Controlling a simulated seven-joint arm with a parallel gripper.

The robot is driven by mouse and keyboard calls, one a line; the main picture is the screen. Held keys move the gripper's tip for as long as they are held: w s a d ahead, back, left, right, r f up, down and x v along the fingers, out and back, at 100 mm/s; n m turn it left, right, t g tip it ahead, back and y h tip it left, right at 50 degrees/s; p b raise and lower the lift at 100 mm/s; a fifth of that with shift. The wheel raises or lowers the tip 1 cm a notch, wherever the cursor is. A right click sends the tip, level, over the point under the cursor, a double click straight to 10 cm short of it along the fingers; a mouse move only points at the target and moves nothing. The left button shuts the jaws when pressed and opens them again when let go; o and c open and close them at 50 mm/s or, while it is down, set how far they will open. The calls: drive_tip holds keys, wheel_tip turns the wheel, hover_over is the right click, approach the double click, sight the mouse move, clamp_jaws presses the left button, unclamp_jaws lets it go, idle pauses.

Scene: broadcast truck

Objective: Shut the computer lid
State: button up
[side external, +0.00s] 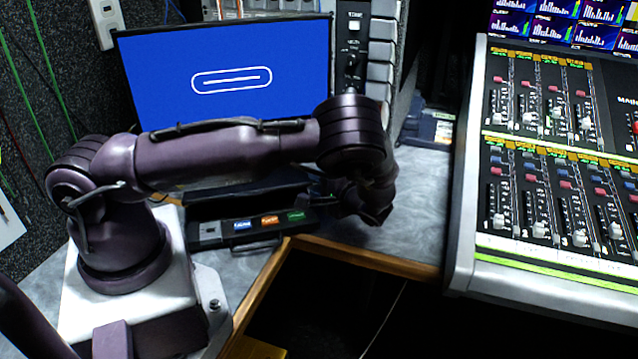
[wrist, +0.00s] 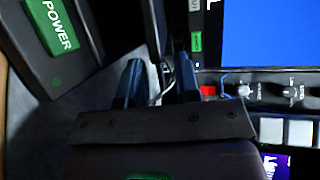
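The computer's lid (side external: 225,75) stands open and upright behind my arm in the side external view, its screen blue with a white rounded outline. My arm crosses in front of its lower edge and hides most of the base. A dark unit with blue, orange and green labels (side external: 265,224) shows below the arm; I cannot tell whether it is part of the computer. My gripper (wrist: 158,82) has its two bluish fingers apart with nothing visibly between them. In the wrist view a blue screen (wrist: 275,32) shows at the upper right, apart from the fingers.
A mixing console (side external: 555,160) with faders fills the right. A grey rack unit with knobs and buttons (side external: 381,50) stands right of the lid. A wooden-edged opening (side external: 330,300) lies in front. A black device with a green POWER label (wrist: 52,25) is left of the fingers.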

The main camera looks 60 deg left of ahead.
drive_tip(key=v, duration=1.3)
drive_tip(key=shift+c, duration=0.3)
